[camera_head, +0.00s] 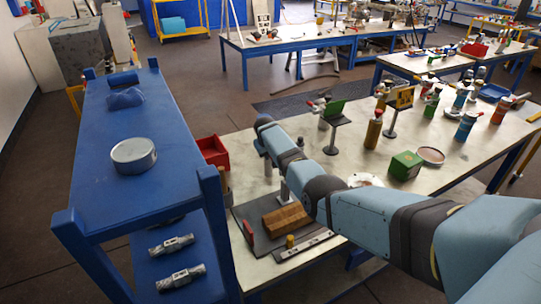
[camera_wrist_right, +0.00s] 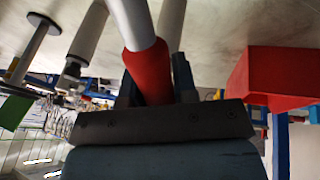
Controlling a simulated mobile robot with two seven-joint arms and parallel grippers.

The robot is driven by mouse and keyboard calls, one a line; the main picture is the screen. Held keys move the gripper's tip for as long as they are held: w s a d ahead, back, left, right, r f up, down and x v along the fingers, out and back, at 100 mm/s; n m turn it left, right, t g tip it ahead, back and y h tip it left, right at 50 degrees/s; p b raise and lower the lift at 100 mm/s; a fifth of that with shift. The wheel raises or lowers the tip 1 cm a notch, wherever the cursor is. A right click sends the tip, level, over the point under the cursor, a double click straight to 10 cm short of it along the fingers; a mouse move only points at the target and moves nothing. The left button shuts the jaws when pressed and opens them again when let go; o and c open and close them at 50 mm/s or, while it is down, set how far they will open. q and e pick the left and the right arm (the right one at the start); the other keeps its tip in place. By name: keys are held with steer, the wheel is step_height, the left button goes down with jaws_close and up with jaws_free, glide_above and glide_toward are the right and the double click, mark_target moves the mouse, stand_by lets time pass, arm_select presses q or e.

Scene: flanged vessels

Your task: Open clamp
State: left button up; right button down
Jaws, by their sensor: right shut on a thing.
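In the right wrist view my right gripper (camera_wrist_right: 154,78) is shut on a red handle (camera_wrist_right: 147,68). A pale metal rod (camera_wrist_right: 133,22) runs from this handle to the top edge of the picture. I take the handle to be part of the clamp; the clamp's body and jaws do not show, so I cannot tell their state. In the head view my right arm reaches in from the right across the bench, and it hides the gripper and the handle. My left gripper is in neither view.
A red bin (camera_head: 213,151) stands on the bench (camera_head: 240,128), near the blue shelf (camera_head: 95,175); the bin is also close beside the gripper in the wrist view (camera_wrist_right: 283,80). A wooden block (camera_head: 286,219), a green box (camera_head: 405,165) and several bottles share the bench.

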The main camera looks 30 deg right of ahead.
arm_select(q)
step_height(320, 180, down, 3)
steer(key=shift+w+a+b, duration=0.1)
steer(key=shift+b, duration=0.95)
arm_select(e)
steer(key=shift+s+f+g, duration=0.15)
steer(key=shift+f+g, duration=0.65)
steer(key=shift+f, duration=0.15)
steer(key=c, duration=0.9)
jaws_free()
steer(key=shift+f, duration=0.1)
steer(key=shift+r, duration=0.2)
